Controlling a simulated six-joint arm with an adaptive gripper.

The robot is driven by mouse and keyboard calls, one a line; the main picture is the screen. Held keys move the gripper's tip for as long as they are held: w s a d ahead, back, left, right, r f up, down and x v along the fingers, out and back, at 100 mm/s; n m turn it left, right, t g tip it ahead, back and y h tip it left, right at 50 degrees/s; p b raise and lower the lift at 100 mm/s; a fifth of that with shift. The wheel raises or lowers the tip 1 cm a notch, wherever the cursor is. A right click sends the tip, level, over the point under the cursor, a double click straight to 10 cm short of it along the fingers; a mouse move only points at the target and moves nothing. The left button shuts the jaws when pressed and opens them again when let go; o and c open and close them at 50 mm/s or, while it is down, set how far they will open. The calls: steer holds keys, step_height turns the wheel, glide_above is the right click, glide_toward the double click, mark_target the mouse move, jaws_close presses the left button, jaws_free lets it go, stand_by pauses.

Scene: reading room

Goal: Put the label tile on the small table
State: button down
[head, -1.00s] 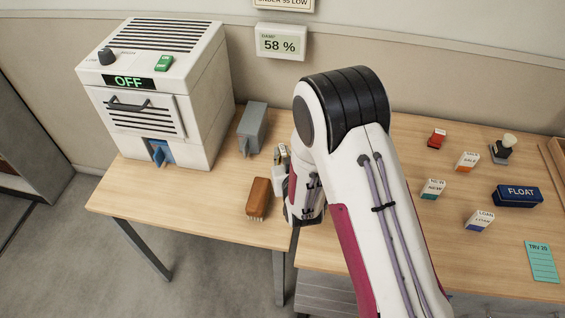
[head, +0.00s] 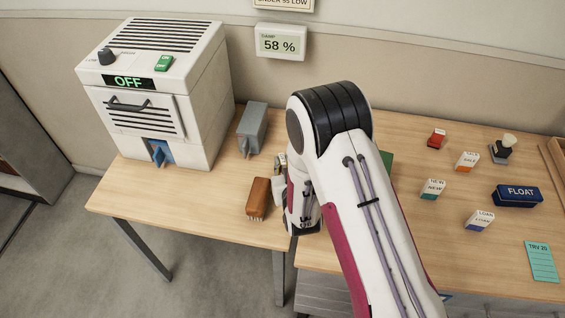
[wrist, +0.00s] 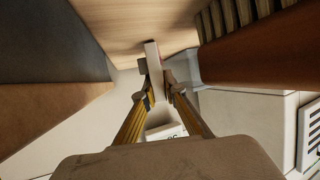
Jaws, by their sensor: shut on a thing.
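My gripper is shut on a pale, narrow block with a dark red end (wrist: 153,62), seen nearly edge-on in the wrist view; it appears to be the label tile, but its face cannot be read. The fingertips (wrist: 160,92) grip it above the wood. In the head view my gripper (head: 281,163) is over the right part of the left table (head: 190,210), just behind the brown brush (head: 259,198); the tile is not clearly visible there. This table is probably the small table.
A white machine reading OFF (head: 150,100) and a grey device (head: 252,127) stand on the left table. The right table (head: 400,225) holds labelled blocks including SALE (head: 467,161), a dark blue FLOAT box (head: 517,196) and a teal card (head: 541,261). Bare wood lies left of the brush.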

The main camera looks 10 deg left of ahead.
steer(key=shift+f, duration=0.15)
steer(key=c, duration=2.1)
jaws_free()
steer(key=shift+v, duration=2.45)
step_height(320, 180, up, 7)
steer(key=shift+r, duration=0.25)
